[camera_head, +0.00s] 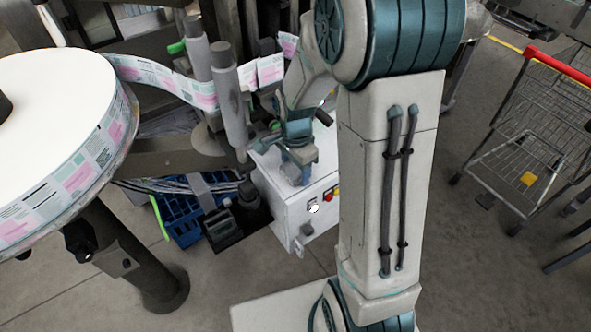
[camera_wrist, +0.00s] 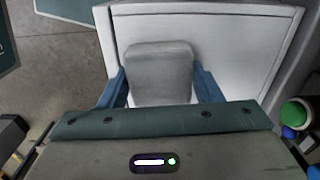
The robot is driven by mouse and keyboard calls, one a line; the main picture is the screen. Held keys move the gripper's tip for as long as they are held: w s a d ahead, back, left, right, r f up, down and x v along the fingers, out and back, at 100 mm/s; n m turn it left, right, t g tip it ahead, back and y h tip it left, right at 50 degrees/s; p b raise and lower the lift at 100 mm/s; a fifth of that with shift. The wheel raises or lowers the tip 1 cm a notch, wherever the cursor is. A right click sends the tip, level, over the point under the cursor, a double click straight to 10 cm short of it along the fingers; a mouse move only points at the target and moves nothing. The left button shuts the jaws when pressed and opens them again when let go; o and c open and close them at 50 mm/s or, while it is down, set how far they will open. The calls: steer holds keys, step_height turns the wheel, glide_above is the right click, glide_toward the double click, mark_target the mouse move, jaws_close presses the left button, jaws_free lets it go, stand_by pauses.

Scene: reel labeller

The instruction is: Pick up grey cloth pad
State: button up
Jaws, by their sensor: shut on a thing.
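The grey cloth pad (camera_wrist: 160,72) shows in the wrist view as a rounded grey block between the two blue fingers of my gripper (camera_wrist: 161,84). The fingers are shut on its left and right sides. Behind the pad is the white top of a cabinet; I cannot tell whether the pad touches it. In the head view my gripper (camera_head: 303,178) is over the white cabinet (camera_head: 285,195), and the pad is hard to make out there.
The label reel (camera_head: 60,150) on its stand is at the left, with a label strip running to rollers (camera_head: 229,95). A blue crate (camera_head: 178,218) is on the floor beside the cabinet. A wire cart (camera_head: 530,140) stands at the right. Floor between cabinet and cart is partly clear.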

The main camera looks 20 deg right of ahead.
steer(key=shift+r, duration=0.1)
steer(key=shift+r, duration=0.45)
steer(key=r, duration=0.1)
steer(key=d+r+b, duration=0.1)
steer(key=r, duration=0.1)
steer(key=shift+r, duration=0.2)
steer(key=s+d+r+b, duration=0.1)
steer(key=d+r+b, duration=0.1)
steer(key=d+r, duration=0.4)
steer(key=d, duration=0.4)
steer(key=shift+s+d+r, duration=0.25)
steer(key=shift+d+r, duration=0.05)
steer(key=shift+d, duration=0.05)
steer(key=shift+o, duration=1.1)
steer(key=shift+c, duration=0.8)
steer(key=shift+f, duration=0.1)
